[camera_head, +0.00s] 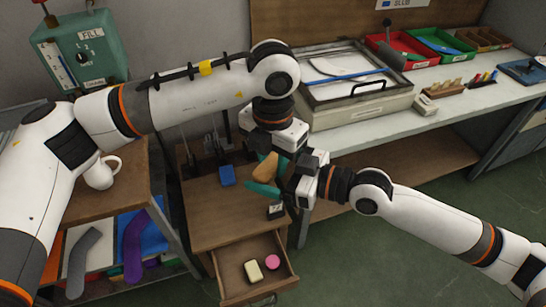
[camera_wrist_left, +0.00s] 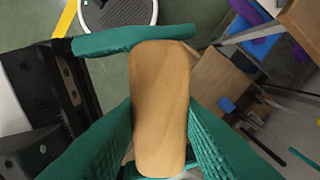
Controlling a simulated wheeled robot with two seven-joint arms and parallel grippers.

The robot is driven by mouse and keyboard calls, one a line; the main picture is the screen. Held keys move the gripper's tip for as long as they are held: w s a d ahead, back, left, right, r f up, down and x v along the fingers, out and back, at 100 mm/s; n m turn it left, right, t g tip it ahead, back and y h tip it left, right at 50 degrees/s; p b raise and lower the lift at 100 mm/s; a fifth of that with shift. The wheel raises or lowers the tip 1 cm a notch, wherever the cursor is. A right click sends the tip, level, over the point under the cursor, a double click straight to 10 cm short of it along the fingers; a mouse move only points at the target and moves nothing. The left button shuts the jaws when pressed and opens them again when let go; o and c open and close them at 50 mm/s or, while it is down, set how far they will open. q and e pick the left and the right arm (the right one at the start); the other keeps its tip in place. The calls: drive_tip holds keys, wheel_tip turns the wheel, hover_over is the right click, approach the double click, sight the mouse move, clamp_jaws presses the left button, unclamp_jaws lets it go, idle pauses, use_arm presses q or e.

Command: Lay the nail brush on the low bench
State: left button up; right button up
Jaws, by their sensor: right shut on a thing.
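The nail brush (camera_head: 265,167), a wooden block with a rounded end, is held in the air at the centre. In the left wrist view the brush (camera_wrist_left: 160,100) fills the middle. My right gripper (camera_head: 272,178) is shut on it from the right, one teal finger across its far end. My left gripper (camera_head: 276,160) points down over it. In the left wrist view its teal fingers (camera_wrist_left: 160,135) flank the brush closely; contact is hard to tell. A low wooden bench (camera_head: 215,205) with an open drawer stands below, its top partly hidden by my grippers.
A blue block (camera_head: 227,175) and a small dark box (camera_head: 275,211) are on the low bench. The open drawer (camera_head: 230,290) holds a cream bar and a pink round thing. A white mug (camera_head: 100,172) stands on the left shelf. The white worktable (camera_head: 350,139) carries trays.

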drive_tip(key=o, duration=0.8)
